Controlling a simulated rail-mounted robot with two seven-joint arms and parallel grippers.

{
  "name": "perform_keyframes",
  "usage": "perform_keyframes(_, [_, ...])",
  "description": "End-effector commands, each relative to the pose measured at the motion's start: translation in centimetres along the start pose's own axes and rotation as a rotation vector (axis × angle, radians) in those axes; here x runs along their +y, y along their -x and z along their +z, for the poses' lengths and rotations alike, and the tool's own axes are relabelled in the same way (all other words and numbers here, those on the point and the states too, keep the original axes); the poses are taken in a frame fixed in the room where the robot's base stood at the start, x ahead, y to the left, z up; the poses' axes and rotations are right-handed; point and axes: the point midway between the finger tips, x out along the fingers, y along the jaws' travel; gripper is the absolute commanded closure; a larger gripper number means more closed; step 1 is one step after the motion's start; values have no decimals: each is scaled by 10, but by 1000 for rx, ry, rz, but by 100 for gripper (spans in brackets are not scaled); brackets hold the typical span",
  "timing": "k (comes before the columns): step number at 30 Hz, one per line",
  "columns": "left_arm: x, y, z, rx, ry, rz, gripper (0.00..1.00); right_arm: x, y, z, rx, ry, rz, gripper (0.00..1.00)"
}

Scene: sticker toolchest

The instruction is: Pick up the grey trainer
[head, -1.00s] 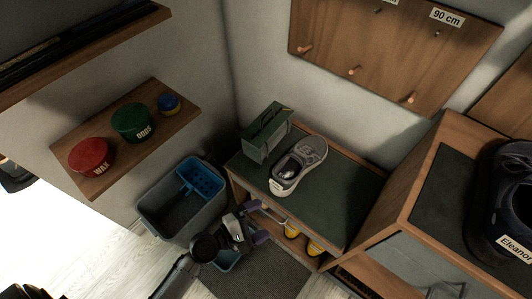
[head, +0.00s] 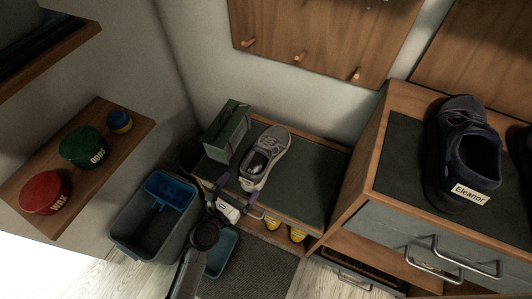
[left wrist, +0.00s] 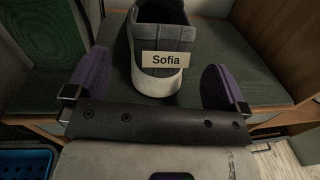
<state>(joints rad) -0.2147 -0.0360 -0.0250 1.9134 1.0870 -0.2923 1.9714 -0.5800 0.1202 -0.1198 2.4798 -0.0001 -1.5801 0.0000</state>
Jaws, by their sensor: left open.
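The grey trainer (head: 268,152) sits on the dark green top of the low bench (head: 312,188), its heel towards me. In the left wrist view its heel carries a label reading "Sofia" (left wrist: 167,58). My left gripper (head: 237,191) is open and empty at the bench's front edge, just short of the heel. In the left wrist view its two purple pads (left wrist: 156,84) stand apart, one on each side of the heel, with no clear contact. The right gripper is not in view.
A green box (head: 227,131) stands left of the trainer. A grey bin with a blue tray (head: 171,189) is left of the bench. A dark shoe labelled "Eleanor" (head: 470,150) stands on the cabinet at right.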

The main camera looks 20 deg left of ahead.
Motion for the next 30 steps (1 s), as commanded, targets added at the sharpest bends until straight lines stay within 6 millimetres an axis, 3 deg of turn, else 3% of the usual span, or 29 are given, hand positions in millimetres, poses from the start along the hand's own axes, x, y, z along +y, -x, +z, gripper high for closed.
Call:
perform_keyframes(10, [-2,-22,0,-1,0,0,0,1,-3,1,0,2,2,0])
perform_keyframes(21, [-6,-63,2,0,0,0,0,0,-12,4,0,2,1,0])
perform_keyframes(30, [-6,-67,2,2,-1,0,0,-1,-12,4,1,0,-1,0])
